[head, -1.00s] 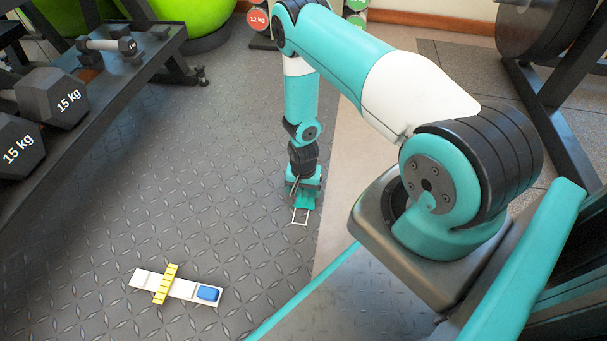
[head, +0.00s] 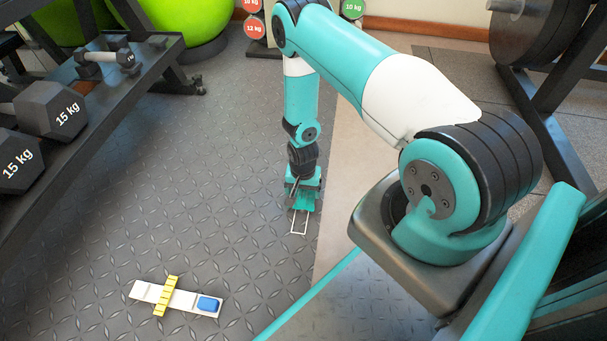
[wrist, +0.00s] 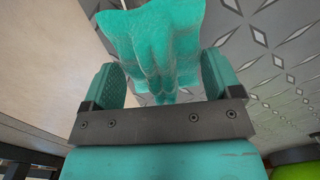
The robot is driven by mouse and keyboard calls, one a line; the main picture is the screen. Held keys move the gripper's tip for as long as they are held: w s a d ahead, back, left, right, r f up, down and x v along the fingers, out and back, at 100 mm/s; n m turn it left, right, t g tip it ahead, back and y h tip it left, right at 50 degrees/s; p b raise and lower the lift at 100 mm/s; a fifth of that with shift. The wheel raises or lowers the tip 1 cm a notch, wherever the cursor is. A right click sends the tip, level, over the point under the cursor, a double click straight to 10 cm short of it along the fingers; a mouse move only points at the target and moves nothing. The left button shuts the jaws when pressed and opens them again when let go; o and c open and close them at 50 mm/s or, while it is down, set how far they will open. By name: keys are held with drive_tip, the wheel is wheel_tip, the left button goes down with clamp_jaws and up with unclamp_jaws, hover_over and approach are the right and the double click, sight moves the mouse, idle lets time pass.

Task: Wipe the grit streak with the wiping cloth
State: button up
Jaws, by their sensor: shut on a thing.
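My gripper (head: 304,184) points down low over the dark diamond-pattern floor, near its edge with a pale strip. It is shut on the teal wiping cloth (head: 304,201), which hangs below it. In the wrist view the bunched cloth (wrist: 155,45) sits between the two teal fingers of my gripper (wrist: 160,78) and spreads out beyond them. A thin white outline (head: 293,231) on the floor shows just in front of the cloth and partly under it. I cannot make out the grit streak; the cloth and gripper may hide it.
A white strip (head: 148,291) lies at the front left, with a yellow piece (head: 165,297) across it and a blue block (head: 208,305) at its right end. A dumbbell rack (head: 100,128) stands at left. Green balls (head: 190,22) are behind. Floor between is clear.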

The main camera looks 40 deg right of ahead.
drive_tip(key=shift+s+d+r+p, duration=0.15)
drive_tip(key=shift+r+p, duration=0.2)
drive_tip(key=shift+r, duration=0.2)
drive_tip(key=shift+d+r+p, duration=0.1)
drive_tip(key=shift+r+p, duration=0.2)
drive_tip(key=shift+r, duration=0.2)
drive_tip(key=shift+r+p, duration=1.6)
drive_tip(key=shift+r, duration=0.15)
